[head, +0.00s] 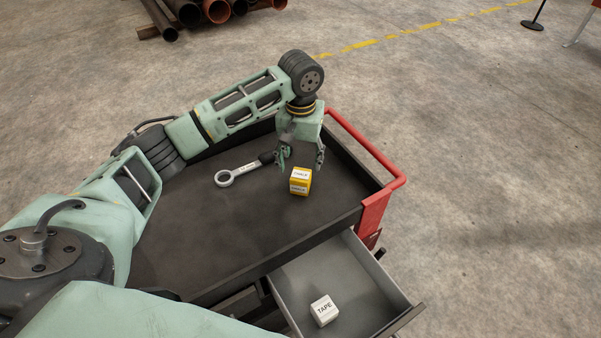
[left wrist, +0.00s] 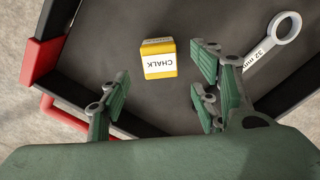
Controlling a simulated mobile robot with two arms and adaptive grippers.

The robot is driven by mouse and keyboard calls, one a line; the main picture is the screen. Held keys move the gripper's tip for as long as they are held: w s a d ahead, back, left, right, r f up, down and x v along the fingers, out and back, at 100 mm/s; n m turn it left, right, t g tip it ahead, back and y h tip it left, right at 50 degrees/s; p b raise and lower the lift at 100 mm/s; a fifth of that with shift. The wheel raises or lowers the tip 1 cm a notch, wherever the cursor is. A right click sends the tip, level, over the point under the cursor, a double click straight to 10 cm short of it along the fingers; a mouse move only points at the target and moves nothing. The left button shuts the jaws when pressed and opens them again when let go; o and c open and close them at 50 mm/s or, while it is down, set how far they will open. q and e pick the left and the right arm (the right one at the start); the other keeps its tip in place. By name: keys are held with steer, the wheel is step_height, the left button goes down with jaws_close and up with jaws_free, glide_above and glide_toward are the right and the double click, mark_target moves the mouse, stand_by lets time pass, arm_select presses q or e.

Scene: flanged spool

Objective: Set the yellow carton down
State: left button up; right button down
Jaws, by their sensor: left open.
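The yellow carton (head: 300,182), with white labels reading CHALK, stands on the dark top of the cart (head: 200,250). In the left wrist view the carton (left wrist: 159,60) lies beyond the fingertips, roughly between the lines of the two fingers. My left gripper (head: 302,160) is open and empty, close above and behind the carton. In the left wrist view its fingers (left wrist: 155,100) are wide apart, and no finger appears to touch the carton. My right gripper is not in view.
A ring wrench (head: 238,173) marked 32 mm lies left of the carton, close to the left gripper. An open drawer (head: 330,262) at the front holds a white TAPE box (head: 324,310). A red handle (head: 368,147) edges the cart's right side. The cart top's front is clear.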

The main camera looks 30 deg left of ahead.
mark_target(301, 175)
arm_select(q)
step_height(301, 175, up, 5)
steer(key=shift+r+b, duration=0.15)
steer(key=shift+b, duration=0.15)
stand_by(0.4)
